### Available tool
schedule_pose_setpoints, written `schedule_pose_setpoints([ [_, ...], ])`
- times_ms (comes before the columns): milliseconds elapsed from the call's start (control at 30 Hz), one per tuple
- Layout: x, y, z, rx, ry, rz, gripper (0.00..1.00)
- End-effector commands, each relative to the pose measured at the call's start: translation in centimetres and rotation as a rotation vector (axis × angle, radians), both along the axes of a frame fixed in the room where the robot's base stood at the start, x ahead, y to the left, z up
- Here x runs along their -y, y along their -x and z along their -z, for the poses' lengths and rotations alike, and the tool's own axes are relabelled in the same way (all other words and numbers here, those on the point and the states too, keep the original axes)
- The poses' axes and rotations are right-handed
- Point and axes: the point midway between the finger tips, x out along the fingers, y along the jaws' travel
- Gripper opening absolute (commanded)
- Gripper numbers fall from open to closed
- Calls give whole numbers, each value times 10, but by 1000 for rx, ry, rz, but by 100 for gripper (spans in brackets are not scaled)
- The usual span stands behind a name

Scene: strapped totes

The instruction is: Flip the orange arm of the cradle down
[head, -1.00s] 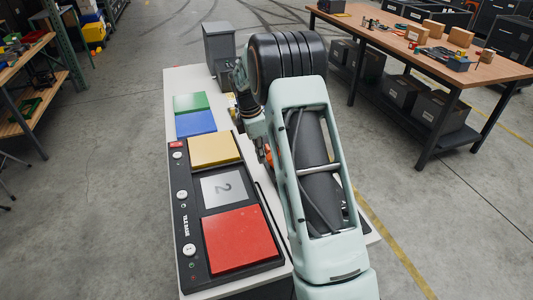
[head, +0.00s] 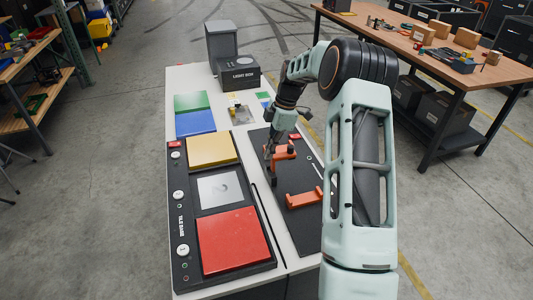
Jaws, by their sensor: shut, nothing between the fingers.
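The cradle is a dark board (head: 300,228) on the right half of the white table, with orange parts on it. One orange piece (head: 280,152) is at its far part and another orange bracket (head: 304,198) is nearer to me. My gripper (head: 269,152) is shut and points down at the left side of the far orange piece. I cannot tell whether it touches that piece. My forearm hides the right edge of the board, and which orange part is the hinged arm is too small to tell.
A dark tile base (head: 182,255) with yellow, grey and red tiles lies left of the board. Green (head: 191,102) and blue (head: 195,123) tiles lie beyond it. A black light box (head: 238,75) and a grey bin (head: 221,42) stand at the table's far end.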

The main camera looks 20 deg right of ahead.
Motion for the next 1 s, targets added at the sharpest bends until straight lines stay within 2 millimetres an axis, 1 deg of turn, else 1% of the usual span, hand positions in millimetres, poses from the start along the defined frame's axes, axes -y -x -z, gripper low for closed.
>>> schedule_pose_setpoints([
  [300, 6, 0, 0, -1, 3, 1, 0],
  [733, 9, 1, 0, -1, 7, 3, 0],
  [1000, 7, 0, -7, 0, 10, 3, 0],
])
